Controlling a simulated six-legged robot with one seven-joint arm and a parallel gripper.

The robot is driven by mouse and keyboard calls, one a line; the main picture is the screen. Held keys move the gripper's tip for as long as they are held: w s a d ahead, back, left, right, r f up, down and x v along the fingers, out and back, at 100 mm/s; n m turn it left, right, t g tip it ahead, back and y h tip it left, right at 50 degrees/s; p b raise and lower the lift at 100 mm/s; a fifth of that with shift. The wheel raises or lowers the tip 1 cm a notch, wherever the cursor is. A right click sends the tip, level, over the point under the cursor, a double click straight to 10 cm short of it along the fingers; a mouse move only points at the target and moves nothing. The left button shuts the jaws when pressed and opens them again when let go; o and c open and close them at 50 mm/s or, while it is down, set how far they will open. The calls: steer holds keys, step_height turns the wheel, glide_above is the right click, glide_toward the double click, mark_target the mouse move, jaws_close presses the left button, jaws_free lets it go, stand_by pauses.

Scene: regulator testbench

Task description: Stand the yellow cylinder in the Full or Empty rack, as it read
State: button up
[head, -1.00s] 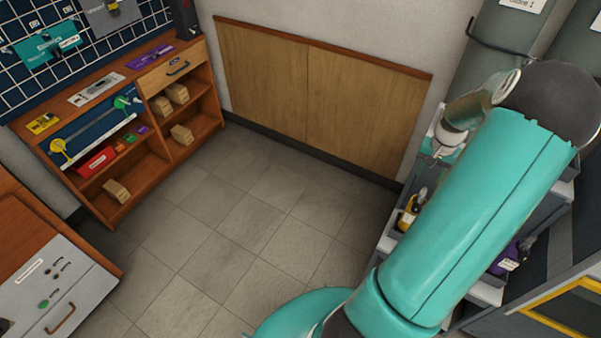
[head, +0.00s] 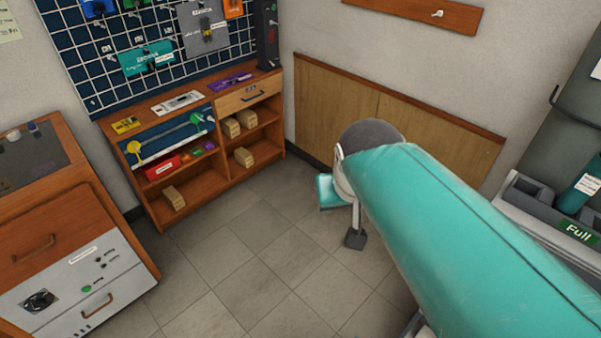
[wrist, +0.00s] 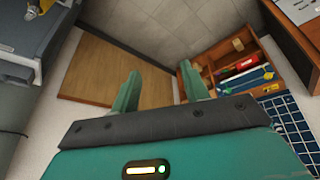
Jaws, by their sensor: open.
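A yellow object with a grey top (wrist: 40,8), seemingly the yellow cylinder, is cut off at the top left of the wrist view, on a grey rack. In the head view it does not show; my arm covers that side. The rack with a green "Full" sign (head: 578,231) stands at the right edge of the head view. An Empty sign is not visible. My gripper (wrist: 160,88) is open, with nothing between its fingers, over the floor by the wooden wall panel and well apart from the yellow object.
A teal cylinder (head: 577,190) stands in the Full rack. A wooden shelf unit (head: 205,150) with several blocks and a red box stands at the back, under a tool grid (head: 150,40). A drawer cabinet (head: 70,225) is at the left. The floor (head: 260,250) between is clear.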

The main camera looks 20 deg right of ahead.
steer(key=s+a+n+t+y, duration=0.1)
steer(key=s+a, duration=0.2)
steer(key=a, duration=0.2)
steer(key=shift+s+r+n, duration=0.25)
steer(key=shift+r+n, duration=0.05)
steer(key=shift+n, duration=0.1)
stand_by(0.7)
